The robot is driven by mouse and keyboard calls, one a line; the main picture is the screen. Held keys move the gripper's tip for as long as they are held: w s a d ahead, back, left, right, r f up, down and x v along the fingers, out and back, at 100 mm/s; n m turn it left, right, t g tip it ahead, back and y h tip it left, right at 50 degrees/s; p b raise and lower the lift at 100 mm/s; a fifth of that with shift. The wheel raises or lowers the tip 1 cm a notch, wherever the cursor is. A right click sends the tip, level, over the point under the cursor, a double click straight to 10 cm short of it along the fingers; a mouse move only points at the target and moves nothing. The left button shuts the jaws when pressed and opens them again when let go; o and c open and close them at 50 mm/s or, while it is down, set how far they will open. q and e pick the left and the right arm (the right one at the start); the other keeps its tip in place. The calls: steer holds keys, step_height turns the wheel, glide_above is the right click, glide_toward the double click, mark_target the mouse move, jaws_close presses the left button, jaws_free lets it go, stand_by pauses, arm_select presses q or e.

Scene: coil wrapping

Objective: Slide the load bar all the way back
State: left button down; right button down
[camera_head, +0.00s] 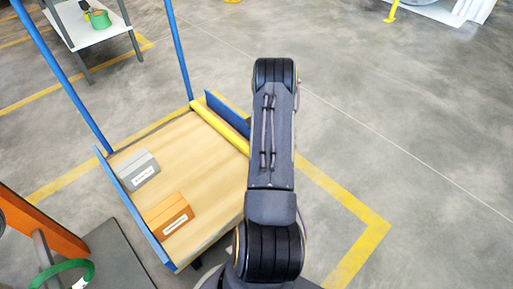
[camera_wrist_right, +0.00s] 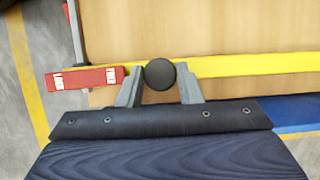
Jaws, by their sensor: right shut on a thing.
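The load bar is a yellow bar (camera_head: 216,124) lying across the wooden deck of a blue-railed cart (camera_head: 190,150), near the deck's far end. Its right part is hidden behind my right arm in the head view. In the right wrist view the yellow bar (camera_wrist_right: 250,66) runs across the picture, with a round black knob (camera_wrist_right: 159,74) on it. My right gripper (camera_wrist_right: 160,80) has its two fingers on either side of this knob and is shut on it. A red plate with white lettering (camera_wrist_right: 85,79) sits left of the knob. My left gripper is not in view.
A grey box (camera_head: 138,171) and an orange box (camera_head: 168,215) sit on the cart's left part. The deck between them and the bar is clear. A white table (camera_head: 100,28) stands at the upper left. An orange frame (camera_head: 45,222) is at the lower left.

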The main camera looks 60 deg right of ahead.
steer(key=c, duration=1.1)
jaws_free()
steer(key=shift+s+d, duration=0.15)
steer(key=shift+d, duration=0.2)
steer(key=shift+o, duration=0.3)
steer(key=shift+a, duration=0.1)
steer(key=w+p+v, duration=0.1)
steer(key=p+v, duration=0.1)
steer(key=v, duration=0.5)
steer(key=shift+s+r+p, duration=0.4)
steer(key=shift+s, duration=0.1)
